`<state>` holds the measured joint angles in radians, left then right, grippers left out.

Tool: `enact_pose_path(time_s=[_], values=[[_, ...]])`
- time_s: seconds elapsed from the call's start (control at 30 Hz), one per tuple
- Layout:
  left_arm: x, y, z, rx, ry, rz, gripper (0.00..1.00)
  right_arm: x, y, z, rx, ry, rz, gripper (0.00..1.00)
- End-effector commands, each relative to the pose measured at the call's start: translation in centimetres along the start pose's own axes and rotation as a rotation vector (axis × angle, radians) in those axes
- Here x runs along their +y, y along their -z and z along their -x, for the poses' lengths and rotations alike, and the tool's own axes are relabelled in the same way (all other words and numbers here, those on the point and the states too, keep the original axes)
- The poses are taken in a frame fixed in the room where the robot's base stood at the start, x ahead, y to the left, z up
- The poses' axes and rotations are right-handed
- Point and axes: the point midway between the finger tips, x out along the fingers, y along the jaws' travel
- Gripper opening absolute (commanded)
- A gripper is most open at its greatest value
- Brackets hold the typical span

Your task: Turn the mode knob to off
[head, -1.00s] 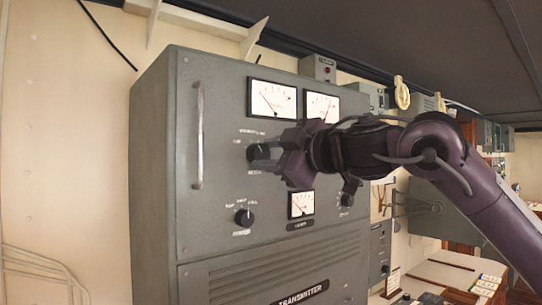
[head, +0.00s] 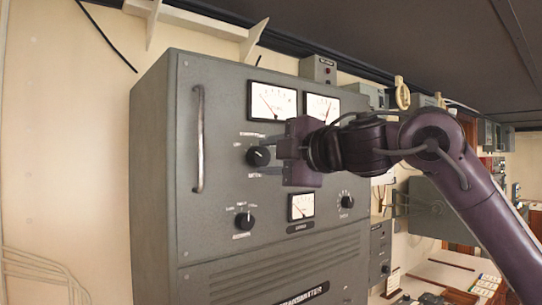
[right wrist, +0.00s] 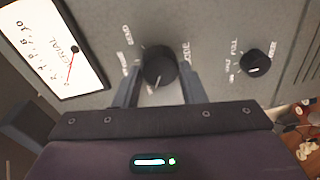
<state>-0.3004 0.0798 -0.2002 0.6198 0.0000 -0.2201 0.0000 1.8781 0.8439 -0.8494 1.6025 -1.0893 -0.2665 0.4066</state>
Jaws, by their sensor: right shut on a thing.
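The mode knob (head: 258,156) is a round black knob on the upper front of the grey transmitter cabinet (head: 220,225), with white lettering around it. My right gripper (head: 278,156) reaches it from the right and is shut on it. In the right wrist view the knob (right wrist: 159,62) sits between the two fingertips of the gripper (right wrist: 160,82), one on each side. A pale pointer line shows on the knob's lower part there. The gripper hides part of the lettering, and I cannot read which position the pointer marks. My left gripper is not in view.
Two dial meters (head: 272,102) are above the knob, and a smaller meter (head: 301,206) is below. Another black knob (head: 244,221) is lower left, and one (head: 347,202) lower right. A vertical metal handle (head: 198,140) stands left of the mode knob.

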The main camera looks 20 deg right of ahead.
Motion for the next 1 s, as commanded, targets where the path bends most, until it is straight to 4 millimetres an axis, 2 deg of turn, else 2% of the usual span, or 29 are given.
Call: enact_pose_path(time_s=[0.27,0.3,0.47,0.77,0.87,1.0], values=[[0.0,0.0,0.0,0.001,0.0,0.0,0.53,-0.1,0.0,0.0,0.0,0.002,0.004,0.14],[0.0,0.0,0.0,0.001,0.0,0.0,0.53,-0.1,0.0,0.0,0.0,0.002,0.004,0.38],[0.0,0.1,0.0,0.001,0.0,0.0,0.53,-0.1,0.0,0.0,0.0,0.002,0.003,0.59],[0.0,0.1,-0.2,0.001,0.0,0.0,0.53,-0.1,0.0,0.2,0.0,0.0,0.002,0.59],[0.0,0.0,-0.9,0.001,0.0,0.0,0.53,-0.2,0.0,1.1,0.0,-0.003,0.002,0.59],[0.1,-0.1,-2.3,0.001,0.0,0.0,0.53,-0.4,0.0,3.4,0.002,-0.004,0.003,0.59]])
